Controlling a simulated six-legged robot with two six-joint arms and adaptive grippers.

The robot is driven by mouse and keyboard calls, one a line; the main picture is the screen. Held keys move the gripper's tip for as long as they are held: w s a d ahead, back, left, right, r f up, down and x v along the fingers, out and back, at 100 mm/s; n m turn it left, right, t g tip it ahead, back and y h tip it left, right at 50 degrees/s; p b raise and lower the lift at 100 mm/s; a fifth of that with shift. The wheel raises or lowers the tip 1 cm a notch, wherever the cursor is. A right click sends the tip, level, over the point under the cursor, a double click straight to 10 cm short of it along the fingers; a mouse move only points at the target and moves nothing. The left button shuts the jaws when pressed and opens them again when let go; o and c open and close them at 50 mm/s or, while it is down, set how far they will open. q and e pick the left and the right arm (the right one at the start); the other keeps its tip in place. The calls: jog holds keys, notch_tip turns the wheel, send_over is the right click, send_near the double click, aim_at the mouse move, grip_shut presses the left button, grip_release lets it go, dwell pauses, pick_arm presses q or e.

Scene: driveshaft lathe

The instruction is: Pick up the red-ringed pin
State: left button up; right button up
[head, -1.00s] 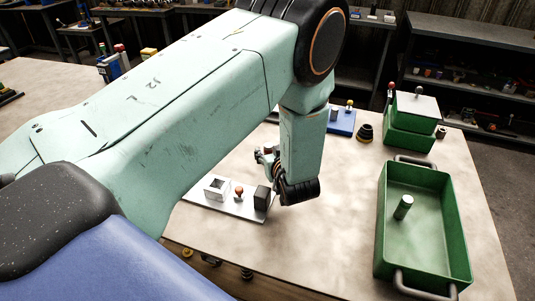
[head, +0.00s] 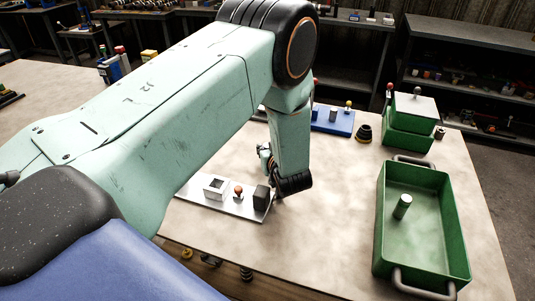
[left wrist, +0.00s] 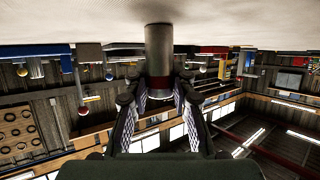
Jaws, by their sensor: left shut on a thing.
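In the head view my left gripper (head: 267,158) is small and mostly hidden behind my wrist, and the pin cannot be made out there. My right gripper is not in view.
A light plate (head: 228,203) with a white square socket, an orange-topped knob and a dark block lies just in front of my gripper. A green tray (head: 383,235) holding a grey cylinder (head: 402,207) stands right. A blue base (head: 345,125) and green boxes (head: 408,139) stand behind.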

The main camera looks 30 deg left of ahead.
aim_at(267, 145)
pick_arm(q)
grip_shut()
jog(key=shift+r, duration=0.1)
notch_tip(267, 145, up, 10)
jog(key=shift+f+p, duration=0.1)
jog(key=shift+p, duration=0.65)
